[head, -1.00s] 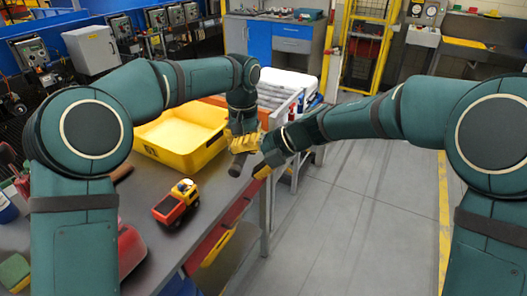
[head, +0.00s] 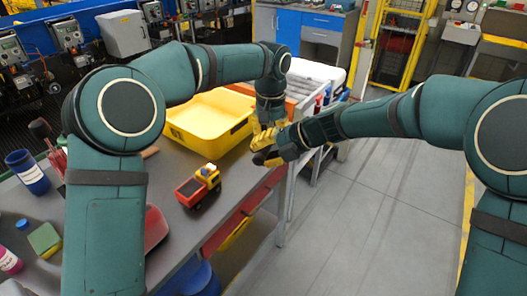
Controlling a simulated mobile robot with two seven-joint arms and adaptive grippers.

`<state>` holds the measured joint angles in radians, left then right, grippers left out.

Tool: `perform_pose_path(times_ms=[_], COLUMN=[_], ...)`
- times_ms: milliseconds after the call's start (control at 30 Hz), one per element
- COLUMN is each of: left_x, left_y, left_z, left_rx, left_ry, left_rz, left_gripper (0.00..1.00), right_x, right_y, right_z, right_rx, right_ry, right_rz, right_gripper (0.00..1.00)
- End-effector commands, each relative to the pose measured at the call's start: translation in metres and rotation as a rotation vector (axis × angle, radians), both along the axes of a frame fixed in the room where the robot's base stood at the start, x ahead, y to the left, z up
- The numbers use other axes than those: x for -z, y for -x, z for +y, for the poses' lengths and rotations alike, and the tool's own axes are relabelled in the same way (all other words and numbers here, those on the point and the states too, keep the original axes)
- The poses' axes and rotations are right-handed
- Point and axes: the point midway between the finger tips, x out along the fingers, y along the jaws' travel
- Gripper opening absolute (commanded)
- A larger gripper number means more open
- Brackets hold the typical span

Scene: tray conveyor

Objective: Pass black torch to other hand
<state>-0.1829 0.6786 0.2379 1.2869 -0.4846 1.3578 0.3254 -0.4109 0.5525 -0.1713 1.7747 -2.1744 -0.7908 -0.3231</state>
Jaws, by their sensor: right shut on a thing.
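The black torch (head: 272,161) is a small dark shape at the grippers, just off the table's front edge; most of it is hidden by fingers. My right gripper (head: 264,153) reaches in from the right with yellow fingers and is shut on the torch. My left gripper (head: 263,136) points down from above, its yellow fingers right against the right gripper. The overlap hides whether the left fingers are open or shut on the torch.
A yellow tray (head: 182,131) stands on the grey table behind the grippers. A red and yellow toy truck (head: 199,187) sits near the table's front edge. A blue cup (head: 28,172) is at the left. The floor at the right is clear.

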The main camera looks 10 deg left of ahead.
Motion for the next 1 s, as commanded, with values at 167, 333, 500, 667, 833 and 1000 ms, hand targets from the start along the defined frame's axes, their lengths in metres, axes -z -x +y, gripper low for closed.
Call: perform_pose_path(times_ms=[167,333,500,667,833,1000], left_x=[-0.001,-0.001,-0.008,-0.032,-0.069,-0.100], left_y=[0.000,0.000,0.000,-0.001,-0.001,0.000], left_z=[-0.001,0.000,-0.001,-0.001,-0.001,-0.001], left_rx=[0.001,0.001,0.000,0.001,0.001,0.000], left_ry=[0.001,0.001,0.002,0.002,0.003,0.002], left_rz=[-0.002,-0.001,-0.003,-0.005,-0.005,-0.004], left_gripper=[0.48,0.48,0.48,0.48,0.48,0.48], right_x=[0.001,0.000,0.000,0.000,0.000,0.000], right_y=[0.000,0.000,0.000,0.000,0.000,0.000], right_z=[0.000,0.000,0.000,0.000,0.000,0.000], right_rx=[0.001,0.001,0.000,0.000,0.000,0.000], right_ry=[0.001,0.001,0.000,0.000,0.000,0.000], right_rz=[0.001,0.001,0.000,0.000,0.000,0.000], right_gripper=[0.00,0.00,0.00,0.00,0.00,0.00])
